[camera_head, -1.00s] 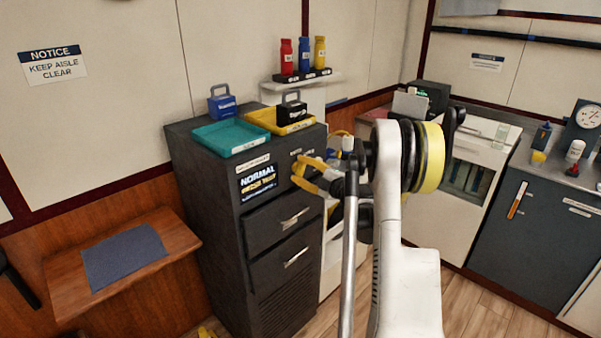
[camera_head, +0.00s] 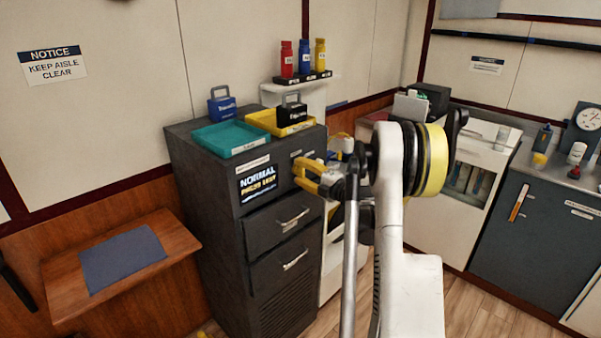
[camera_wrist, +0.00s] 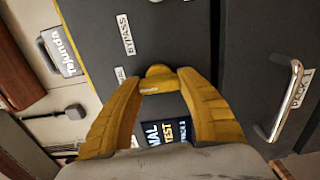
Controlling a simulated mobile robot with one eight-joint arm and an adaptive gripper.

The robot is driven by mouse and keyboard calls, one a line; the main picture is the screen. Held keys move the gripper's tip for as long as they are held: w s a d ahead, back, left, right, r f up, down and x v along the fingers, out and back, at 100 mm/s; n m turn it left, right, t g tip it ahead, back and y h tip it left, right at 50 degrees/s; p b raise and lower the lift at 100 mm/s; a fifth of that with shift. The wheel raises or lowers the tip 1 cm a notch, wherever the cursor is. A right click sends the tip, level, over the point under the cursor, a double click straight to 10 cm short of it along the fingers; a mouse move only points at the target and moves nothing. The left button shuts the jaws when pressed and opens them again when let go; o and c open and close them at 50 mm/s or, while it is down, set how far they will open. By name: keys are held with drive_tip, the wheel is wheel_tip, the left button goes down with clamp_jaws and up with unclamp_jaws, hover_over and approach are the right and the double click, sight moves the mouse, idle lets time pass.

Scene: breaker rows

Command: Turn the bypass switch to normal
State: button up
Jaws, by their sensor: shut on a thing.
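The bypass switch (camera_wrist: 158,74) is a small yellow knob on the dark cabinet front, between my fingertips in the wrist view. A white "BYPASS" label (camera_wrist: 126,33) is beside it. My gripper (camera_wrist: 162,83) is shut on the knob, with its two yellow fingers at either side. In the head view my gripper (camera_head: 299,174) is at the upper cabinet front, and its fingers hide the knob. The display (camera_head: 258,184) left of it reads "NORMAL" above "PRESS TEST". Part of the display (camera_wrist: 168,132) shows between my fingers in the wrist view.
The dark cabinet (camera_head: 213,190) has drawers with metal handles (camera_head: 292,218) below the display. A teal tray (camera_head: 230,138) and a yellow tray (camera_head: 262,117) sit on top. A wooden shelf (camera_head: 180,240) stands left. A shelf with three bottles (camera_head: 304,57) is behind.

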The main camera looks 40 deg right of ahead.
drive_tip(key=o, duration=1.2)
drive_tip(key=shift+c, duration=0.2)
drive_tip(key=s, duration=1.2)
drive_tip(key=shift+d, duration=0.45)
